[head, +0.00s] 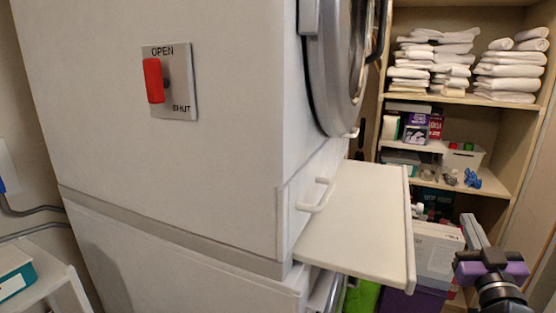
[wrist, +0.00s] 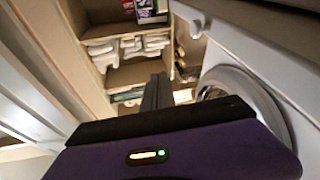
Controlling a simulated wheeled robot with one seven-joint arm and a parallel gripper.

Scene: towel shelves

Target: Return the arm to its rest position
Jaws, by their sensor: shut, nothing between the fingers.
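My gripper (head: 472,226) is at the lower right of the head view, just right of the pull-out shelf and apart from it. Its grey fingers are together and hold nothing. Part of my purple and black wrist shows below them. In the wrist view the fingers (wrist: 157,88) stand upright as one dark bar in the middle, with the purple gripper body below. The rest of my arm is mostly out of view.
A white machine (head: 230,170) with a red OPEN/SHUT switch (head: 154,80) fills the left. Its pull-out shelf (head: 365,225) sticks out toward my gripper. Behind stand wooden shelves (head: 465,99) with folded white towels (head: 510,70) and boxes. A grey box (head: 436,250) is close by.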

